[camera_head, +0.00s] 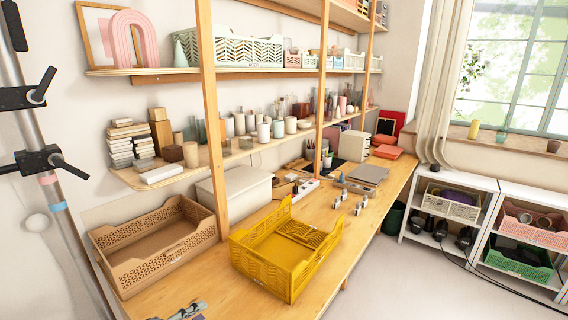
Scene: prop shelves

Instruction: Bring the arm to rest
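My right gripper is not in view.
A tan crate (122,234) and a yellow crate (240,258) stand on the table, with a white box (240,190) behind. Loaded wall shelves (180,71) hang above. A stand with clamps (38,160) rises at left. Open floor (420,285) lies right of the table.

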